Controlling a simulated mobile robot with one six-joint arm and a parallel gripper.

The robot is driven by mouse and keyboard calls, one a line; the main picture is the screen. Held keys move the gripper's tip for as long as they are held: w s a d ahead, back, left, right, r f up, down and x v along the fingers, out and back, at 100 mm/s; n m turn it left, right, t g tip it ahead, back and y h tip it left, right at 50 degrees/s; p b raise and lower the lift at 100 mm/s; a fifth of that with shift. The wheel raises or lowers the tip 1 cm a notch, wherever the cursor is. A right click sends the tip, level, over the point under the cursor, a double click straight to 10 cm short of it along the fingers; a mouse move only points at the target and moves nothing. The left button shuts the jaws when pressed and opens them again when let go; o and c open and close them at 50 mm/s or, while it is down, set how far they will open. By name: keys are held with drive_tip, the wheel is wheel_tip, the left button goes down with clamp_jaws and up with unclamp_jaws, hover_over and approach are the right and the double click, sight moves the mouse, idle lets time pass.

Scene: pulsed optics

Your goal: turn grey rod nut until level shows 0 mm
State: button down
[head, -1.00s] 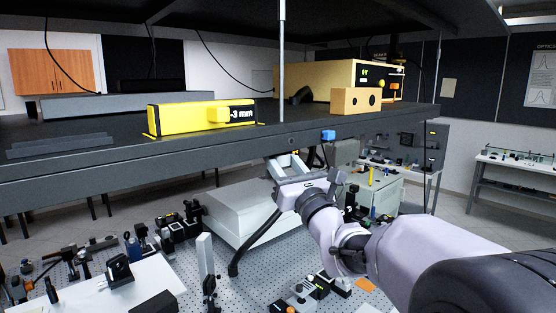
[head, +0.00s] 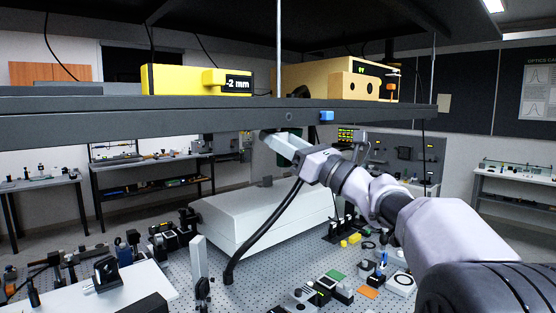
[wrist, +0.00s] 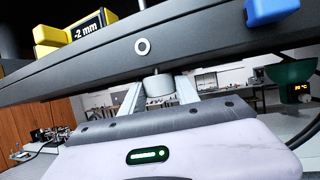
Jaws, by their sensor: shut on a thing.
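The yellow level (head: 190,80) lies on the raised shelf, and its dark display reads -2 mm; it also shows in the wrist view (wrist: 88,30). A thin grey rod (head: 279,45) runs down to the shelf. The grey rod nut (wrist: 158,86) sits just under the shelf's edge beam, between my fingers in the wrist view. My gripper (head: 278,138) reaches up from below and is shut on the nut. In the head view my fingers and the shelf hide the nut.
The dark shelf beam (head: 180,128) runs just above my gripper. A blue block (head: 326,116) is on its front edge to the right. A yellowish instrument box (head: 340,84) stands on the shelf. Below are a big white box (head: 260,215) and an optical table with small parts.

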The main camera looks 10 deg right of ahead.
drive_tip(key=n+g+y, duration=0.3)
drive_tip(key=g, duration=0.1)
drive_tip(key=shift+w, duration=0.1)
drive_tip(key=n+g+y+p, duration=0.1)
drive_tip(key=g, duration=0.1)
drive_tip(key=n+g+y+p, duration=0.1)
drive_tip(key=g+p, duration=0.1)
drive_tip(key=n+g+y+p, duration=0.1)
drive_tip(key=g+p, duration=0.1)
drive_tip(key=shift+r+g, duration=0.3)
drive_tip(key=shift+r, duration=0.05)
drive_tip(key=n+g+p, duration=0.1)
drive_tip(key=g+p, duration=0.1)
drive_tip(key=n+g+y+p, duration=0.1)
drive_tip(key=g+p, duration=0.1)
drive_tip(key=p, duration=0.1)
drive_tip(key=shift+r+n+p, duration=0.1)
drive_tip(key=shift+n+p, duration=0.2)
drive_tip(key=shift+p, duration=0.05)
drive_tip(key=n+g+p, duration=0.1)
drive_tip(key=g+p, duration=0.2)
drive_tip(key=p, duration=0.1)
drive_tip(key=shift+f, duration=0.2)
drive_tip(key=shift+f+n+g+p, duration=0.15)
drive_tip(key=shift+n+g+p, duration=0.25)
drive_tip(key=shift+p, duration=0.05)
drive_tip(key=c, duration=0.9)
unclamp_jaws()
drive_tip(key=shift+f, duration=0.15)
